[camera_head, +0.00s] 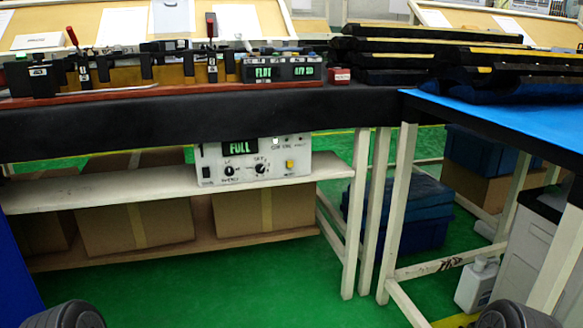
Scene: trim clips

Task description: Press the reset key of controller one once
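A white controller box (254,163) stands on the white shelf under the black-covered bench. Its green display (240,147) reads FULL. Its front has two dark knobs, a black rocker switch (206,172) at the left and a small yellow key (290,164) at the right. The bench edge hides its top. A dark unit (283,68) with green display text sits on the bench above. I cannot read which of them is marked controller one. Neither of my grippers is in view; only dark rounded parts, apparently of my arms, show at the bottom corners.
The black bench edge (180,117) overhangs the shelf (100,191). Cardboard boxes (135,228) stand below it. White table legs (360,210) are right of the controller. A blue-topped table (500,112) and a white bottle (476,284) are at right. The green floor in front is clear.

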